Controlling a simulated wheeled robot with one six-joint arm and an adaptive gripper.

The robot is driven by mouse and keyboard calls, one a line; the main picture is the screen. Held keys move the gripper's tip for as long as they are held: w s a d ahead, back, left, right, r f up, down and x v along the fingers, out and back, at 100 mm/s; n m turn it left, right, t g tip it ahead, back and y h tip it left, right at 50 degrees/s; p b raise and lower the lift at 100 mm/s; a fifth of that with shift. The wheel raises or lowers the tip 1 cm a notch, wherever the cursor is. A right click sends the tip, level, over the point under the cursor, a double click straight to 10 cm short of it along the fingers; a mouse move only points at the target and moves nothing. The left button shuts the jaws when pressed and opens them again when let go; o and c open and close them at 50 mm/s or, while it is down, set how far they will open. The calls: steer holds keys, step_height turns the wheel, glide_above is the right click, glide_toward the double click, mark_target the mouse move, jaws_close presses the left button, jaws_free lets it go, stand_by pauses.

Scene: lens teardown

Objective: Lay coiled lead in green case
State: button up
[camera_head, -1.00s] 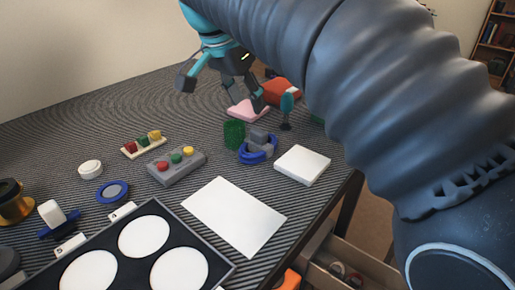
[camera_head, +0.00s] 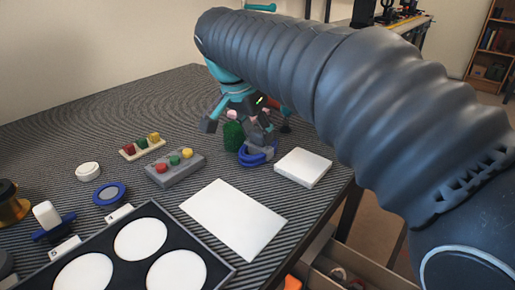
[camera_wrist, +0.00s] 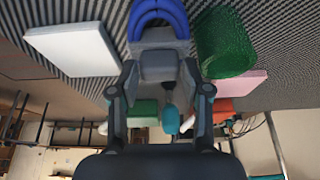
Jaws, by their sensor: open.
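The coiled lead, a blue coil (camera_head: 257,158) with a grey block at it, lies on the table. In the wrist view the coil (camera_wrist: 158,14) is at the top, and the grey block (camera_wrist: 160,65) sits between the fingertips. My gripper (camera_wrist: 160,76) is open around the block; whether the fingers touch it I cannot tell. In the head view my gripper (camera_head: 239,128) is low over the coil and partly hides it. A green box (camera_wrist: 143,110), likely the green case, shows beyond the block in the wrist view, partly covered. I cannot make it out in the head view.
A dark green cylinder (camera_head: 232,134) stands close left of the coil, and a white box (camera_head: 303,168) close right. A grey button box (camera_head: 175,168) is further left. A white sheet (camera_head: 234,217) lies in front. A pink block (camera_wrist: 240,88) and a teal item (camera_wrist: 171,120) are nearby.

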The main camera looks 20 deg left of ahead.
steer(key=shift+c, duration=0.3)
jaws_close()
steer(key=shift+r, duration=0.2)
